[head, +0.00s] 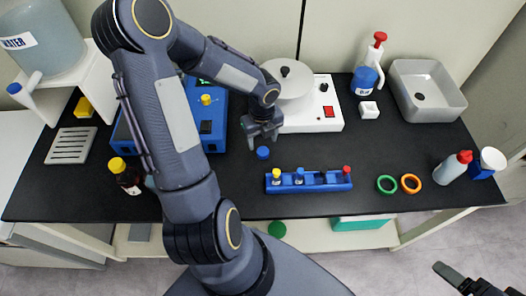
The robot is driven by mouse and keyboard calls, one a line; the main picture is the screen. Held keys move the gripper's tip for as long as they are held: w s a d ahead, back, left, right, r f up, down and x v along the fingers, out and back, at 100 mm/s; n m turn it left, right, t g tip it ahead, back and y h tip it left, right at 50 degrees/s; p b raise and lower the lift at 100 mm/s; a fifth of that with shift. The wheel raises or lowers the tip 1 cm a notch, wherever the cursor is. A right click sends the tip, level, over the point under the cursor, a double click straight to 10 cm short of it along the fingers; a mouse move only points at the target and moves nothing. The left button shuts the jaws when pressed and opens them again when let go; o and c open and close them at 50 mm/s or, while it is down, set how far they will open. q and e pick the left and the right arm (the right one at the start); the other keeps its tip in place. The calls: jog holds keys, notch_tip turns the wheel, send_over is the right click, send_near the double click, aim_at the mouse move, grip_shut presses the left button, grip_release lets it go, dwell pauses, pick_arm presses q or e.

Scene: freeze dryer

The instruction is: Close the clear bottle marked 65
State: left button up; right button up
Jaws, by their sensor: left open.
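A blue rack (330,186) stands near the front middle of the bench and holds small bottles. One has a yellow cap (276,172), one near the middle shows blue (299,176), and one at the right end has a red cap (347,170). No marking 65 is readable, so I cannot tell which bottle it is. A loose blue cap (263,153) lies on the black bench behind the rack. My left gripper (264,141) is open, pointing down just behind and above this cap. My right gripper (452,277) shows only partly at the bottom right, away from the bench.
A white device (318,118) with a round top stands behind my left gripper. Green (387,177) and orange (411,176) rings lie right of the rack. A red-capped bottle (449,170) stands farther right. A brown bottle (128,182) is at left.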

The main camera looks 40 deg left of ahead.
aim_at(263, 151)
pick_arm(q)
notch_tip(263, 151, down, 5)
jog(key=shift+s+d+f, duration=0.1)
jog(key=shift+d, duration=0.05)
dwell(0.4)
jog(key=c, duration=1)
